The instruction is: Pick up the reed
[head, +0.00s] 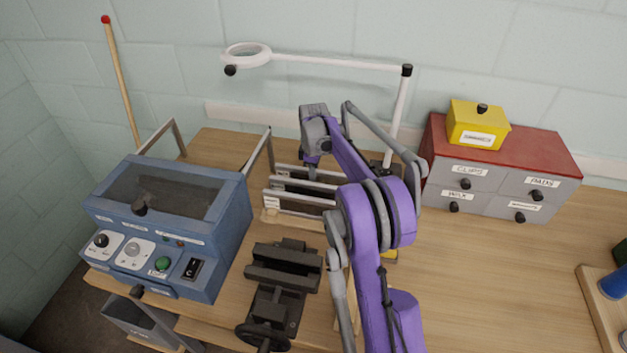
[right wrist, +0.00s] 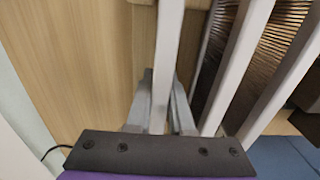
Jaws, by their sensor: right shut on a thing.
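Several reeds with pale top bars and fine brown wires stand side by side in a wooden rack (head: 270,216) in the middle of the bench. My right gripper (head: 311,160) reaches down to the rear of this row in the head view, its fingertips partly hidden by its own wrist. In the right wrist view the fingers (right wrist: 160,100) are shut around the pale bar of the outermost reed (right wrist: 168,40). Neighbouring reeds (right wrist: 238,70) stand just to the right, apart from the fingers. My left gripper is not in view.
A blue machine box (head: 165,235) stands at left and a black vise (head: 283,275) in front of the rack. A white ring lamp (head: 246,55) arches above. Grey and red drawers (head: 500,170) stand at right. The bench between the drawers and my arm is clear.

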